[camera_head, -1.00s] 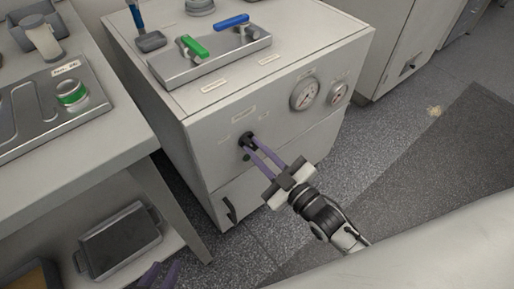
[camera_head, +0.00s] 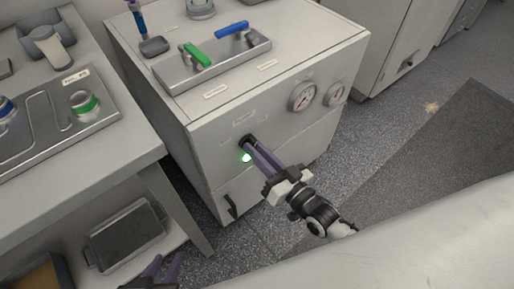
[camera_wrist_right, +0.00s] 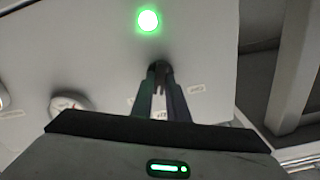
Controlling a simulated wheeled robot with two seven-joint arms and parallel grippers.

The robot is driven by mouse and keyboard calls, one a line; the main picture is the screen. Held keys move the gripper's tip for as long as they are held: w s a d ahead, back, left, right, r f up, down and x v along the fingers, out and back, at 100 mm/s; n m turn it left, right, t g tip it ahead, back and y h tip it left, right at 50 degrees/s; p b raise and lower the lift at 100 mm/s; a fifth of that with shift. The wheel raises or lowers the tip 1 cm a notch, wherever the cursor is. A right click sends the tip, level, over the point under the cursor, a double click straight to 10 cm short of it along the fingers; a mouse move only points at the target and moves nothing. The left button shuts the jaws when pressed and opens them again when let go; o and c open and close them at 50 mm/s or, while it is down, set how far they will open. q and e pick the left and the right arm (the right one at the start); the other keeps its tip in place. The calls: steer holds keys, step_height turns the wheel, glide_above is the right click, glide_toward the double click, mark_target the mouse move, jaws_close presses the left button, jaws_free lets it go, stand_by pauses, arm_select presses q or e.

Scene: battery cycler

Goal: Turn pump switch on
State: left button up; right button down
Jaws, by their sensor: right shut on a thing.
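The black pump switch knob (camera_head: 246,142) is on the front panel of the white cabinet (camera_head: 208,150). My right gripper (camera_head: 252,147) reaches it from the lower right, its purple fingers shut on the knob. In the right wrist view the fingers (camera_wrist_right: 159,85) close around the dark knob (camera_wrist_right: 160,70), which they partly hide. A green lamp (camera_head: 246,157) glows just below the knob; it also shows bright in the right wrist view (camera_wrist_right: 148,20). My left gripper (camera_head: 160,272) is at the bottom left, its purple fingers spread apart and empty, partly cut off.
Two round gauges (camera_head: 302,96) are on the panel to the right of the knob. A tray with green (camera_head: 197,55) and blue (camera_head: 232,29) handled valves is on the cabinet top. A bench (camera_head: 130,140) stands at the left. The floor at the right is clear.

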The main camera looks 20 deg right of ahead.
steer(key=shift+m, duration=0.8)
steer(key=c, duration=1.7)
jaws_free()
steer(key=shift+s, duration=0.1)
steer(key=p+v, duration=0.1)
steer(key=v, duration=0.9)
steer(key=shift+s, duration=0.1)
